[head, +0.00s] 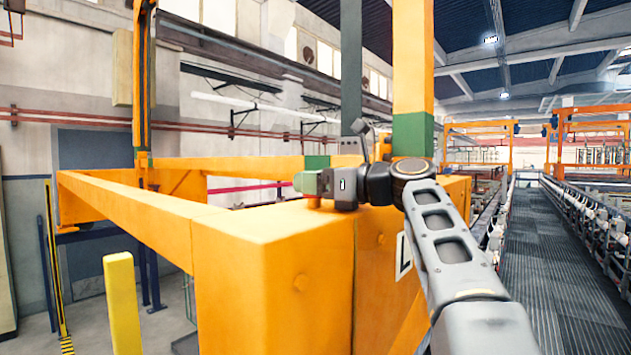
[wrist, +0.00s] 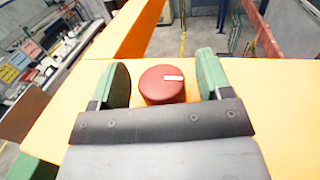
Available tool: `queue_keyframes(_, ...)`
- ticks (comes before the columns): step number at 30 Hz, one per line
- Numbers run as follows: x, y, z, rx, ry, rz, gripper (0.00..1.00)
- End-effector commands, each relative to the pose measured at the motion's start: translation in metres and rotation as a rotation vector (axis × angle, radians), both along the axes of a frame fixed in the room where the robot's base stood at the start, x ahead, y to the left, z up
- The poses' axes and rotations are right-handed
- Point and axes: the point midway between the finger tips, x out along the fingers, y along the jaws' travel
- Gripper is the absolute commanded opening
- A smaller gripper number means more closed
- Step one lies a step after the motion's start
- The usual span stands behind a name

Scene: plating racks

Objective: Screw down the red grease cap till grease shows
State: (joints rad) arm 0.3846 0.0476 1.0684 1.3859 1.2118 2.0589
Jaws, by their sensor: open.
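The red grease cap (wrist: 162,86) sits on the yellow beam (wrist: 255,75) in the wrist view. It is round, with a white mark on its top near the right side. My gripper (wrist: 163,78) is open, with one green finger on each side of the cap. A gap shows between the cap and each finger. In the head view, my gripper (head: 308,183) is over the top of the yellow beam, and a bit of red shows just below it. Most of the cap is hidden there. No grease can be made out.
A yellow upright with a green band (head: 413,135) stands just behind my arm. A yellow rail (head: 130,215) runs off to the left. A yellow post (head: 122,300) stands at lower left. A dark walkway (head: 545,265) lies clear on the right.

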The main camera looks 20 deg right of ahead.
Motion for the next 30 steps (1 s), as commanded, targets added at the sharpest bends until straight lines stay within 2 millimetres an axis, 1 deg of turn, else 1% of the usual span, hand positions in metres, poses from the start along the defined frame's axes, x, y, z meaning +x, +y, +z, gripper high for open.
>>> queue_keyframes(2,-0.0001,-0.0001,-0.0001,0.0,0.0,0.0,0.71)
queue_keyframes(17,-0.0002,-0.0001,0.0,0.0,0.0,0.001,0.24)
queue_keyframes(18,-0.0002,-0.0001,0.0001,0.0,0.0,0.001,0.22)
queue_keyframes(23,-0.0007,0.0003,0.0002,0.0,0.0,-0.013,0.22)
queue_keyframes(30,-0.002,0.0017,0.0005,0.0,0.0,-0.124,0.22)
